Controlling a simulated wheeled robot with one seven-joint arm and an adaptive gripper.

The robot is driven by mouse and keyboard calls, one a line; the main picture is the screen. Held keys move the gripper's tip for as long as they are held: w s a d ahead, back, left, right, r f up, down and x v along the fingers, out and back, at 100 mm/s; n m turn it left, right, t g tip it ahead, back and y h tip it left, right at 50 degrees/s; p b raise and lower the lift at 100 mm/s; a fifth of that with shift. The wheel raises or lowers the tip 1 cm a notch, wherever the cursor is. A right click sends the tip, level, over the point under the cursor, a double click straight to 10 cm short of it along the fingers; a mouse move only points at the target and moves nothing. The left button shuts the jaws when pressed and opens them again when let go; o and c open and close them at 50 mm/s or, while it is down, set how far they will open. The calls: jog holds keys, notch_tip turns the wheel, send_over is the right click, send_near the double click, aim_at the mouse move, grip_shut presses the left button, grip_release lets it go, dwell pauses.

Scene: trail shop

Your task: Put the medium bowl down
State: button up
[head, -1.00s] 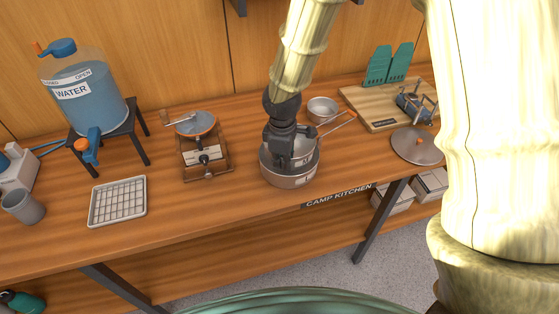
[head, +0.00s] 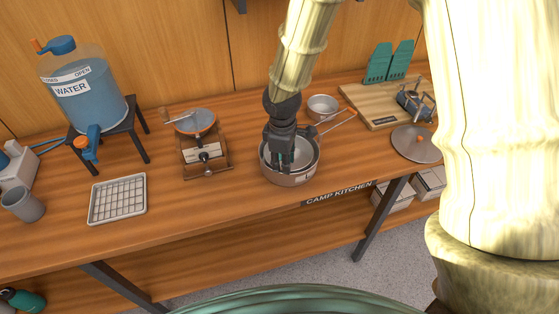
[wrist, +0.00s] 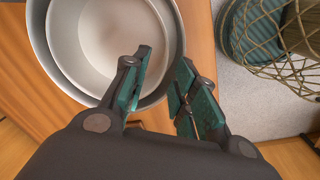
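The medium bowl (head: 302,150) is a grey metal bowl sitting inside a wider metal pot (head: 291,180) with an orange-ended handle, near the counter's front edge. In the wrist view the bowl (wrist: 100,40) is nested inside the pot's rim (wrist: 40,45), both seen from above. My gripper (head: 281,168) points down at the near-left part of the bowl. In the wrist view its green-padded fingers (wrist: 160,95) stand apart at the rims, with a clear gap between them. The fingers hide part of the rims.
A smaller metal bowl (head: 322,106) stands behind the pot. A lid (head: 416,145) lies to the right, below a cutting board (head: 365,107) with a small stove. A grinder-like wooden device (head: 206,156) stands left of the pot. A wire rack (head: 118,200) lies further left.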

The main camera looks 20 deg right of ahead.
notch_tip(320, 180, up, 13)
jog(key=b, duration=0.2)
jog(key=shift+s+a, duration=0.2)
jog(key=shift+s, duration=0.2)
dwell(0.5)
